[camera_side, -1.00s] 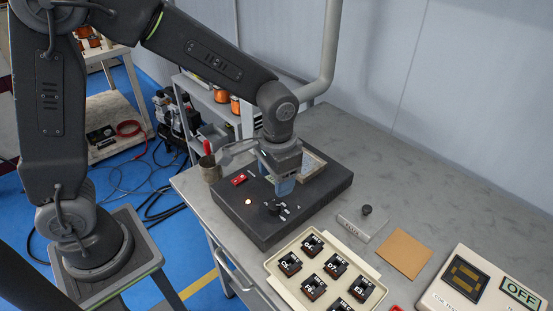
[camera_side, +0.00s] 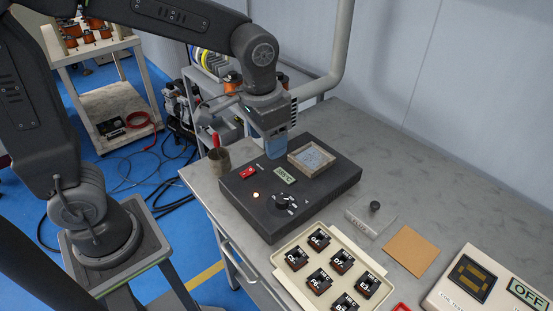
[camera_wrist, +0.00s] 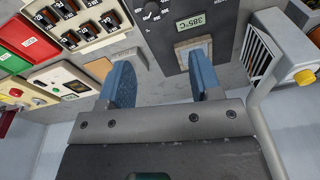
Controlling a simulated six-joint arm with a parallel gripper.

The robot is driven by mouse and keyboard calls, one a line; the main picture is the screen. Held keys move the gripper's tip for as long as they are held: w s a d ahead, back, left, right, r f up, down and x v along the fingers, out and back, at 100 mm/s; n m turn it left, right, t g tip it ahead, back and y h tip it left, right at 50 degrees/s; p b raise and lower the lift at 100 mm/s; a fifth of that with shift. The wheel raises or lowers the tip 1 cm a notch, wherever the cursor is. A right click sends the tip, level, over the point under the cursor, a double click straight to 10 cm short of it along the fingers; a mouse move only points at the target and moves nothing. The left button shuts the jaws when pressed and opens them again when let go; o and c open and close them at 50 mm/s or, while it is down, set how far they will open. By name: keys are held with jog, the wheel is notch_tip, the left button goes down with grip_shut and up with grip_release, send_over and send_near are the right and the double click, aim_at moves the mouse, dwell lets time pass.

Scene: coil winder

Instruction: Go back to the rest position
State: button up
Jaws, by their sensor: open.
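My gripper (camera_side: 277,146) hangs above the back part of the dark solder-pot unit (camera_side: 262,216) in the side view. In the wrist view my gripper (camera_wrist: 163,84) shows two blue fingers spread apart with nothing between them. The gripper is clear of the unit, left of the pot in the side view.
A cream tray (camera_side: 277,262) with several black-and-copper coils stands in front. A grey block with a black knob (camera_side: 371,222), a tan pad (camera_side: 412,250) and a tester marked OFF (camera_side: 490,290) lie to the right. A cup (camera_side: 219,161) stands at the table's left edge. A pale post (camera_side: 338,62) rises behind.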

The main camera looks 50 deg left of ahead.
jog(key=s+a+r+n+t, duration=0.1)
jog(key=s+a+r+t, duration=0.1)
jog(key=s, duration=0.4)
jog(key=s+a+r+t, duration=0.2)
jog(key=s+a, duration=0.1)
jog(key=s, duration=0.3)
jog(key=shift+a+r+n, duration=0.35)
jog(key=shift+n, duration=0.05)
